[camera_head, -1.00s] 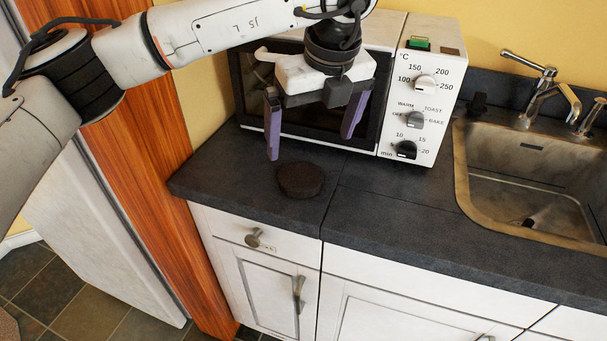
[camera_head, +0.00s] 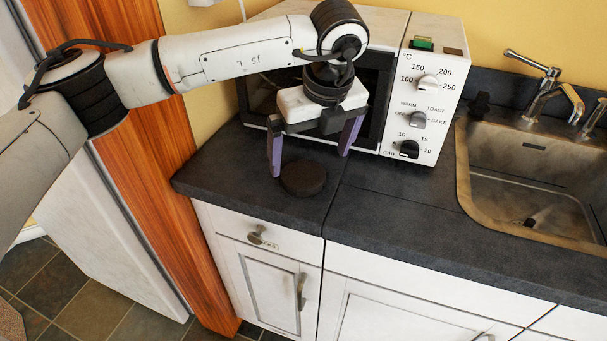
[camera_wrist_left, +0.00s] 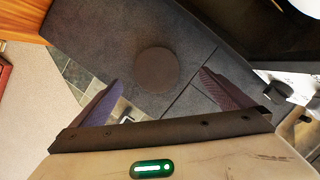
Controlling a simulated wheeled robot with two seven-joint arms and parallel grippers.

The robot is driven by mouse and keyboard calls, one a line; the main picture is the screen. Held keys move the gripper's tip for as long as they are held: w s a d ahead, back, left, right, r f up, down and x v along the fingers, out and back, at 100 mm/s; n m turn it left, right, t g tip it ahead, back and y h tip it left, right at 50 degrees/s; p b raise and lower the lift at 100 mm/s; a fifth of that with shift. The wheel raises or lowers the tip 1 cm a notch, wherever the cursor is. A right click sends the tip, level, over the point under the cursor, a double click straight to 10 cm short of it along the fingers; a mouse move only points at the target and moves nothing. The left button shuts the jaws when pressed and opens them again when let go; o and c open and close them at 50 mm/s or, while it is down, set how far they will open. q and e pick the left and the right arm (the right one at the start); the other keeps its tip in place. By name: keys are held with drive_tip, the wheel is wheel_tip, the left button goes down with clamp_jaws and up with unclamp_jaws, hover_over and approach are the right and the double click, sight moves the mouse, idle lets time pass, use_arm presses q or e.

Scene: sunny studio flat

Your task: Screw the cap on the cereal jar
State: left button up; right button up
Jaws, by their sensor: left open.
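A dark brown round cap (camera_head: 303,178) lies flat on the dark countertop, near its front edge; it also shows in the left wrist view (camera_wrist_left: 157,70). My left gripper (camera_head: 310,165) points down just above and behind the cap, its two purple fingers wide open and nothing between them. In the left wrist view the open fingers (camera_wrist_left: 160,95) frame the counter, with the cap a little beyond the line of the tips. No cereal jar is in view. My right gripper is not in view.
A white toaster oven (camera_head: 425,95) stands right behind my left gripper. A metal sink (camera_head: 520,180) with a faucet (camera_head: 545,90) is at the right. A wooden panel (camera_head: 160,150) borders the counter at the left. The counter (camera_head: 400,200) between cap and sink is clear.

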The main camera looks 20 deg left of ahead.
sight(303, 174)
use_arm(q)
drive_tip(key=x, duration=0.1)
drive_tip(key=p+x, duration=0.1)
drive_tip(key=x, duration=0.2)
drive_tip(key=shift+s+a, duration=0.25)
drive_tip(key=shift+w+a+f, duration=0.1)
drive_tip(key=shift+w+f, duration=0.05)
drive_tip(key=shift+f, duration=0.45)
drive_tip(key=shift+c, duration=0.4)
drive_tip(key=c, duration=0.9)
